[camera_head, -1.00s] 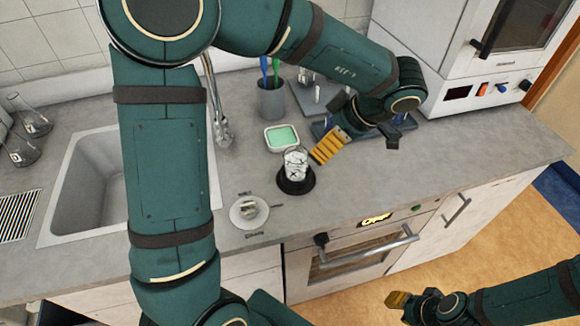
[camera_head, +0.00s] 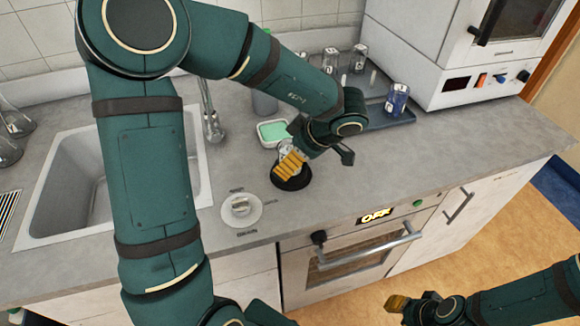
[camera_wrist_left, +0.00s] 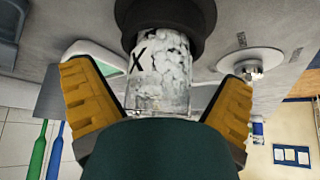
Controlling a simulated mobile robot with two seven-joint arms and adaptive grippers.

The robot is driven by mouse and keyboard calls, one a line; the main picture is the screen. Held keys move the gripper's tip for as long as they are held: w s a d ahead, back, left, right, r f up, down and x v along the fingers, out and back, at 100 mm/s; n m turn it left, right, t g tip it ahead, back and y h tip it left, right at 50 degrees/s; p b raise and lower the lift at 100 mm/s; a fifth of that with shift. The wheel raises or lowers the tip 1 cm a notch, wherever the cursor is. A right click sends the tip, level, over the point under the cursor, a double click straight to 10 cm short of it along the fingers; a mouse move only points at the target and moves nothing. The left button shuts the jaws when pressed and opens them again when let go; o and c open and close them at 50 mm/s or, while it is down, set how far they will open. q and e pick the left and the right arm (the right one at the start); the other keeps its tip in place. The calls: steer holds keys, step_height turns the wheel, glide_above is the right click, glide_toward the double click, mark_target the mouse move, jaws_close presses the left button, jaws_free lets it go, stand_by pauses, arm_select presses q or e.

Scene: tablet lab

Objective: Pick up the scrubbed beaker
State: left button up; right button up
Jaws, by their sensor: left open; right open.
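The scrubbed beaker (camera_wrist_left: 160,75) is clear glass with white foam over it and a black X mark. It stands on a round black pad (camera_head: 293,183) on the counter. In the head view the beaker is mostly hidden by my left gripper (camera_head: 289,166). In the left wrist view, which is upside down, the yellow fingers of my left gripper (camera_wrist_left: 160,105) are open, one on each side of the beaker, with gaps visible. My right gripper (camera_head: 398,303) is low at the front, away from the counter; its fingers show only small.
A white tub of green stuff (camera_head: 272,131) sits just behind the pad. A white disc with a knob (camera_head: 241,209) lies to its left, near the sink (camera_head: 50,223). A blue-marked beaker (camera_head: 397,99) and other glassware stand on a tray at the back right. The right counter is clear.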

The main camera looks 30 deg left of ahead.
arm_select(q)
steer(key=c, duration=1.3)
